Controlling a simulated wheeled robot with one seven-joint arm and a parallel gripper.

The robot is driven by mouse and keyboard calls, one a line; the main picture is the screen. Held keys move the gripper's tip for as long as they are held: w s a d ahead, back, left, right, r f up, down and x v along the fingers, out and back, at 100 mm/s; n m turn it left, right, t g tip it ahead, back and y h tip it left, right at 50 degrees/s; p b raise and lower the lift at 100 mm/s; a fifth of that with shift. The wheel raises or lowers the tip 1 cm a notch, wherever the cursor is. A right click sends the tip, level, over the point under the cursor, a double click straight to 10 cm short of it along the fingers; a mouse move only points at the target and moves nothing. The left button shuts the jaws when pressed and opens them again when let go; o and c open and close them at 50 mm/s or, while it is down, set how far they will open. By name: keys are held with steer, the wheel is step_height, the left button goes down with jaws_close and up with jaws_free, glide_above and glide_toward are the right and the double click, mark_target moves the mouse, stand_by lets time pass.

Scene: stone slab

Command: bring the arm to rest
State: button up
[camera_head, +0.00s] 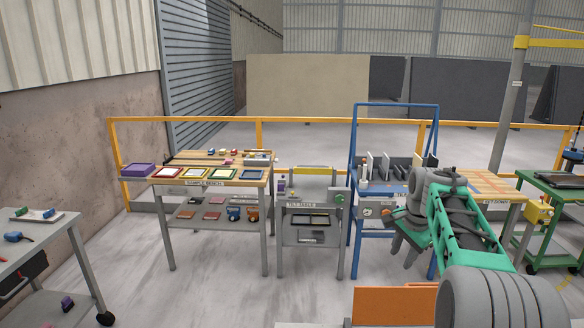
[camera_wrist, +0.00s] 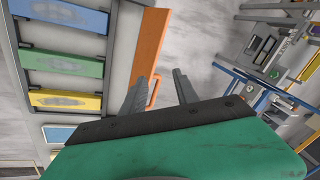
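My arm is raised at the right of the head view, its green link in front of the blue rack and the set-down table. My gripper (camera_head: 403,248) hangs in the air at the arm's far end, pointing down and to the left, in front of the blue rack. In the wrist view my gripper (camera_wrist: 167,76) shows two grey fingers with a gap between them and nothing in it. The fingers touch nothing that I can see.
The sample bench (camera_head: 208,184) stands at the left with trays and small items. The blue rack (camera_head: 394,104) holds upright slabs. A grey cart (camera_head: 45,245) is at the far left, a green cart (camera_head: 551,190) at the far right. Open floor (camera_head: 215,295) lies in front of the benches.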

steer(key=s+a+r+n+b, duration=0.1)
steer(key=s+a+n, duration=0.6)
steer(key=s+a, duration=0.65)
steer(key=s+a+f+n, duration=0.1)
steer(key=s+f+n, duration=0.2)
steer(key=s, duration=0.3)
steer(key=s+a+f+n+t, duration=0.1)
steer(key=s+a+f+n, duration=0.1)
steer(key=s, duration=0.5)
steer(key=shift+s+f+n+b, duration=0.15)
steer(key=shift+f+n+b, duration=0.15)
steer(key=shift+f+n, duration=0.35)
steer(key=shift+f, duration=0.15)
